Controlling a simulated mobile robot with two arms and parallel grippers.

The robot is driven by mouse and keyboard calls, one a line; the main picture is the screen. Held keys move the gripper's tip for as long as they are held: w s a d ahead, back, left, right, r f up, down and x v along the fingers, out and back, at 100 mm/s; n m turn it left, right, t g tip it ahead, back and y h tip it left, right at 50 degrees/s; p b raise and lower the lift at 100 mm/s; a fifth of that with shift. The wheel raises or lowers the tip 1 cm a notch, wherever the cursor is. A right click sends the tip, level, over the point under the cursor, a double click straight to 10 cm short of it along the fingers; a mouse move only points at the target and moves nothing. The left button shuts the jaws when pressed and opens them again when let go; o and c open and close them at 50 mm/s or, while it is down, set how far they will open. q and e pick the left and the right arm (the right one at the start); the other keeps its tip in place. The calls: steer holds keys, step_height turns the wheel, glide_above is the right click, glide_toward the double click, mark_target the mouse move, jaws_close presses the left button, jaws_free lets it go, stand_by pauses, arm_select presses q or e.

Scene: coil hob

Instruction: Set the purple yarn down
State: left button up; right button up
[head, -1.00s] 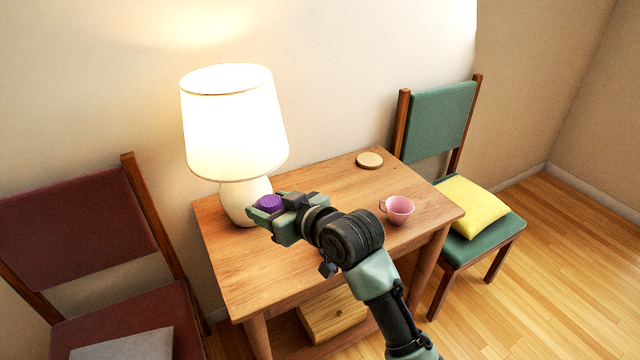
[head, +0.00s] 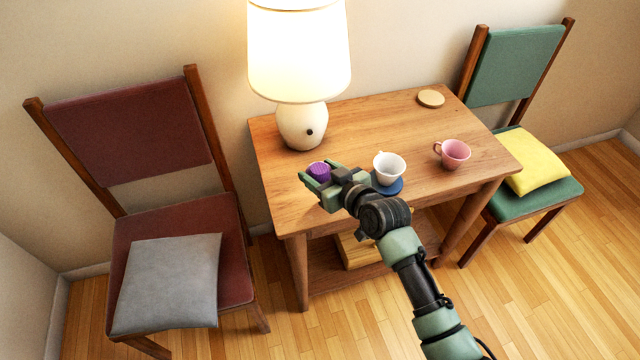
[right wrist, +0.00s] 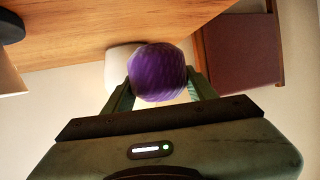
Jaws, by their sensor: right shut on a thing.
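The purple yarn (head: 319,171) is a small round ball between the fingers of my right gripper (head: 318,180). In the head view it is over the table's front left part, in front of the lamp. In the right wrist view the yarn (right wrist: 158,72) sits between the two fingers, and my right gripper (right wrist: 160,92) is shut on it. The wooden table (head: 350,130) stands against the wall. Whether the yarn touches the table cannot be told. My left gripper is not in view.
A lit lamp (head: 302,125) stands at the table's back left. Chairs with a grey cushion (head: 170,280) and a yellow cushion (head: 535,160) flank the table.

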steer(key=shift+f+b, duration=0.35)
steer(key=shift+f, duration=2.05)
steer(key=shift+f, duration=0.25)
steer(key=o, duration=1.3)
steer(key=shift+o, duration=0.2)
steer(key=shift+r, duration=0.1)
steer(key=shift+r, duration=0.1)
steer(key=shift+s+r, duration=0.1)
steer(key=shift+r, duration=0.05)
steer(key=v, duration=1.1)
steer(key=shift+s+d+p, duration=0.25)
steer(key=shift+s+p, duration=0.05)
steer(key=shift+p, duration=0.15)
